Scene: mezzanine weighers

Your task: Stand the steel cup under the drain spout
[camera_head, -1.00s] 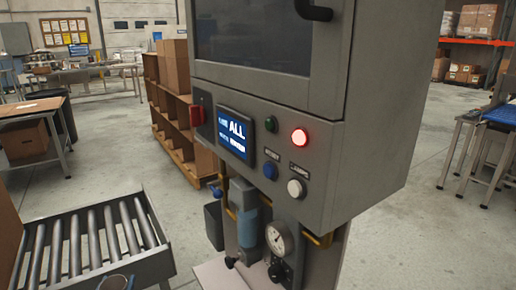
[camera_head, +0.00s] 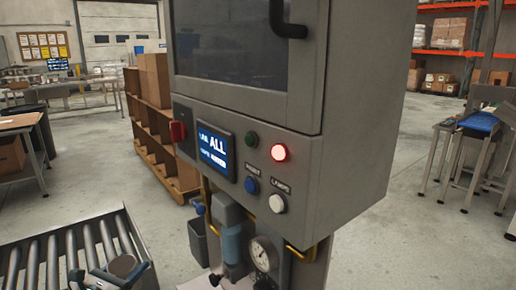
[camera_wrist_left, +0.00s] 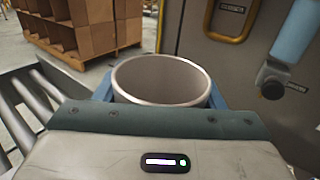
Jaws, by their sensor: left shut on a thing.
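The steel cup (camera_wrist_left: 160,82) is upright with its open mouth up in the left wrist view. My left gripper (camera_wrist_left: 160,98) is shut on it, a blue finger at either side. In the head view the cup's rim (camera_head: 122,265) and my left gripper (camera_head: 108,277) show at the bottom left, in front of the rollers. A blue filter bowl (camera_head: 232,243) hangs under the grey machine, to the right of the cup and apart from it. A dark fitting is below it (camera_head: 232,272); I cannot tell if this is the drain spout. My right gripper is out of view.
The grey machine cabinet (camera_head: 350,120) overhangs the pipework and a pressure gauge (camera_head: 263,252). A roller conveyor (camera_head: 60,245) lies at the left. A wooden shelf with boxes (camera_head: 155,140) stands behind. Open floor lies at the right.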

